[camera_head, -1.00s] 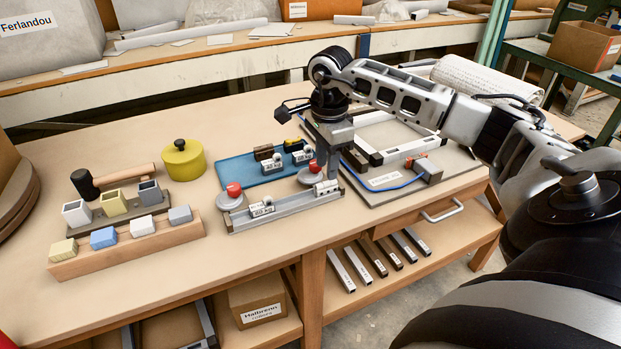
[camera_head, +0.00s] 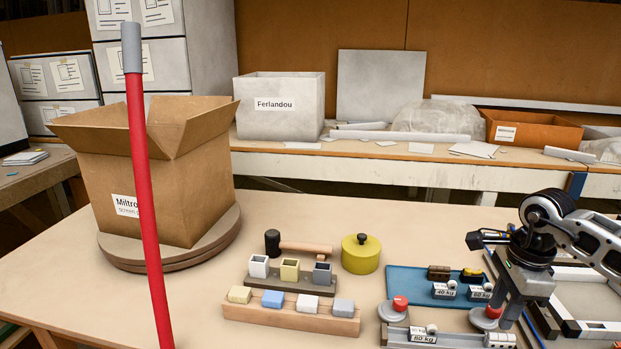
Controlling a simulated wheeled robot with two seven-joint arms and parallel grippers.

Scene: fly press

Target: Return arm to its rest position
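My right arm (camera_head: 592,240) comes in from the right edge. Its gripper (camera_head: 506,318) points down over the metal rail fixture (camera_head: 455,338) at the lower right. Its fingers are close to a red-topped round weight (camera_head: 486,318); I cannot tell whether they touch it or how far apart they are. A long red bar (camera_head: 146,190) with a grey end stands upright and slightly tilted in the left foreground; its lower end is out of frame. My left gripper is not in view.
An open cardboard box (camera_head: 165,195) stands on a round turntable (camera_head: 222,240) behind the bar. A wooden block rack (camera_head: 290,315), a yellow pot (camera_head: 361,255) and a blue tray (camera_head: 408,285) lie left of my gripper. The table (camera_head: 300,215) is clear behind them.

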